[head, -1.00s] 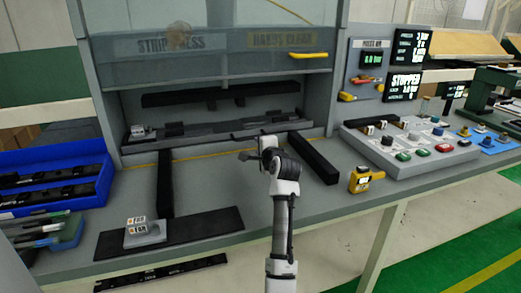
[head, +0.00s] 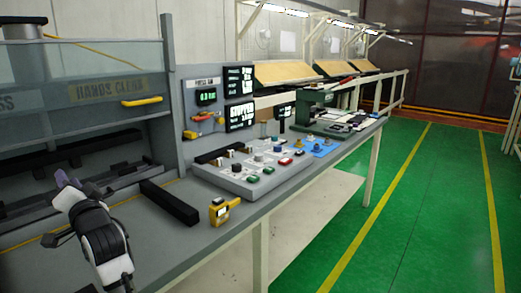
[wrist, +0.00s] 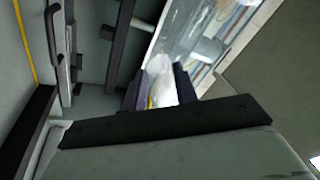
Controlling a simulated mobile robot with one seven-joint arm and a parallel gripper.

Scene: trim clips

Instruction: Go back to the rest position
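My gripper (head: 64,183) is at the lower left of the head view, in front of the press opening and above the grey bench. Its dark purplish fingers also show in the wrist view (wrist: 160,88), with a gap between them. A pale patch with a bit of yellow shows through the gap, and I see nothing clearly held. My white and black wrist is bent over the bench edge area.
The press (head: 100,62) with its yellow handle (head: 142,101) stands at left. A black bar (head: 169,203), a yellow device (head: 223,211) and a button panel (head: 262,168) occupy the bench. A green machine (head: 312,121) stands beyond. The green floor at right is clear.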

